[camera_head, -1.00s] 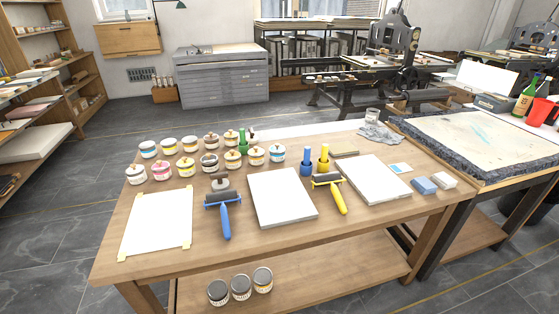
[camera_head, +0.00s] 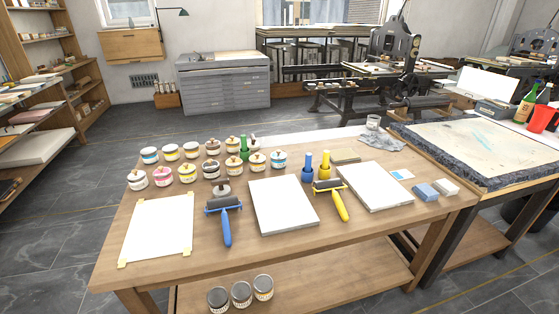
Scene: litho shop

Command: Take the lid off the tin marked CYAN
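Several small lidded tins stand in rows on the wooden table, at its back left. The lettering is too small to read, so I cannot tell which is marked CYAN. The tins look closed, some with knobs on top. Neither of my grippers is in view.
On the table (camera_head: 170,275) lie a taped white sheet (camera_head: 160,225), a blue roller (camera_head: 226,220), white slabs (camera_head: 283,204) and a yellow roller (camera_head: 338,198). Blue (camera_head: 307,172) and yellow (camera_head: 325,170) bottles stand behind. Dark-lidded tins (camera_head: 241,294) sit on the lower shelf.

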